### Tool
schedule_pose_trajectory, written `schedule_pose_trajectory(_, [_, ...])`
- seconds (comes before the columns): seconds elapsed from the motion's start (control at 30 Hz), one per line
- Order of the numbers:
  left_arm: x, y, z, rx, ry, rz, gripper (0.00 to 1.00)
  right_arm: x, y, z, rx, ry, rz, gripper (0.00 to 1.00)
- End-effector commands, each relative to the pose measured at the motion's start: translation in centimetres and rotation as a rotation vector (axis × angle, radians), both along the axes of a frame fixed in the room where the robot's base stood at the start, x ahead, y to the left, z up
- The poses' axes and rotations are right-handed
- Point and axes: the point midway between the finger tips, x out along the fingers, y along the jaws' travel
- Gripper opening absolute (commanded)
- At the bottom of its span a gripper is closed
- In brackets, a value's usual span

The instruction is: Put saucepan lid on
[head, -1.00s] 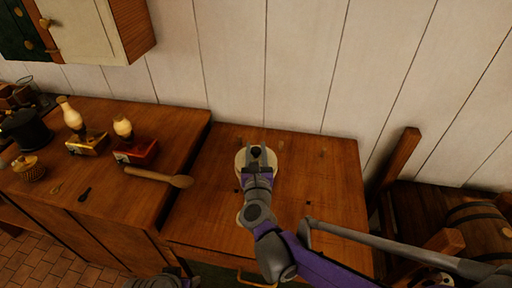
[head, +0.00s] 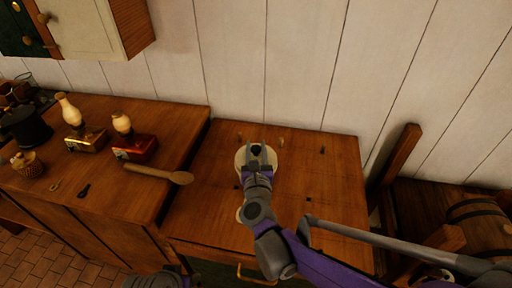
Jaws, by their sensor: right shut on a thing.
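My right gripper (head: 256,150) reaches over the smaller wooden cabinet top. It is shut on the dark knob of a round, cream-coloured lid (head: 241,160). The gripper and wrist cover much of the lid, and I cannot tell what is directly under it. A second pale edge (head: 239,214) shows beside my wrist, nearer to me; the rest of it is hidden, so I cannot tell if it is the saucepan. Only a piece of my left arm shows at the bottom edge; its gripper is out of view.
The smaller cabinet top (head: 312,180) is mostly clear. A wooden rack with a barrel (head: 480,222) stands at the right.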

Motion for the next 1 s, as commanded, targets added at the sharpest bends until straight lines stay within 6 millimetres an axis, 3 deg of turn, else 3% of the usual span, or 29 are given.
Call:
schedule_pose_trajectory(0.77, [0.0, 0.0, -1.3, 0.000, 0.004, 0.000, 0.59, 0.0, 0.0, -1.6, 0.000, 0.000, 0.000, 0.00])
schedule_pose_trajectory(0.8, [0.0, 0.0, -1.3, 0.000, 0.004, 0.000, 0.59, 0.0, 0.0, -1.6, 0.000, 0.000, 0.000, 0.42])
schedule_pose_trajectory(1.0, [0.0, 0.0, -1.2, 0.000, 0.004, 0.000, 0.59, 0.0, 0.0, -1.6, 0.000, 0.000, 0.000, 0.73])
